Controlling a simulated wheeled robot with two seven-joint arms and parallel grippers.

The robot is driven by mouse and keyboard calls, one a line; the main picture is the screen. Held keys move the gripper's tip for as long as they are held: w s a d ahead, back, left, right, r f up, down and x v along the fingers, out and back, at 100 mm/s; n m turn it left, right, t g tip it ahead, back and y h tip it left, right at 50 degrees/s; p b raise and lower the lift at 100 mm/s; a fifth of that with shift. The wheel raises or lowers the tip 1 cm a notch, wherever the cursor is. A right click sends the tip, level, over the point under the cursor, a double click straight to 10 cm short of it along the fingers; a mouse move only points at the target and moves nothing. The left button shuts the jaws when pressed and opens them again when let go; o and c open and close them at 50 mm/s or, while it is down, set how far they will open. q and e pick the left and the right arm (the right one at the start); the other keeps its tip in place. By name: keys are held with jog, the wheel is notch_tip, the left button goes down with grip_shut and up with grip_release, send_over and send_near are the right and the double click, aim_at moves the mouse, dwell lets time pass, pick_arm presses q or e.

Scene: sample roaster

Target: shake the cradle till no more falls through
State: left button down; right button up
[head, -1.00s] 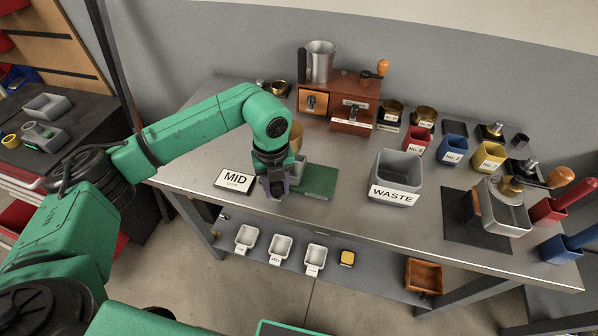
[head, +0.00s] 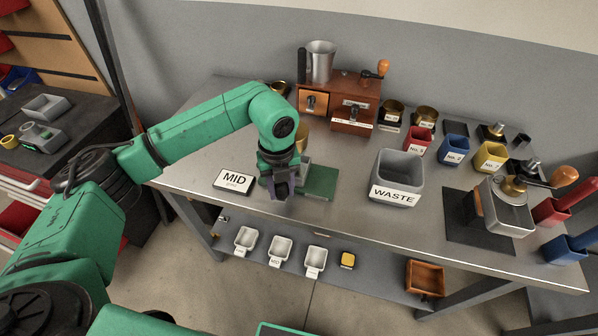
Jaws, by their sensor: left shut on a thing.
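My left gripper (head: 281,192) points down at the front middle of the steel bench, beside a green base plate (head: 319,182). It is shut on what appears to be the cradle of the green shaker; the jaws and wrist hide most of it. A small grey part (head: 304,163) shows just behind the gripper. A brass cylinder (head: 303,138) stands partly hidden behind my wrist. I cannot see whether anything falls through. My right gripper is out of view.
A grey WASTE bin (head: 398,178) stands to the right. A wooden grinder-like box (head: 340,100) is behind. Small white trays (head: 281,249) sit on the lower shelf. Bench between plate and bin is clear.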

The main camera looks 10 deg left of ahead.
pick_arm(q)
jog(key=d, duration=0.4)
jog(key=shift+s+d, duration=0.15)
jog(key=shift+d, duration=0.25)
jog(key=a, duration=0.6)
jog(key=shift+w+b, duration=0.2)
jog(key=shift+b, duration=0.2)
jog(key=d, duration=0.6)
jog(key=shift+s, duration=0.15)
jog(key=a, duration=0.6)
jog(key=shift+b, duration=0.4)
jog(key=d, duration=0.6)
jog(key=shift+a, duration=1.55)
jog(key=shift+c, duration=2.1)
grip_release()
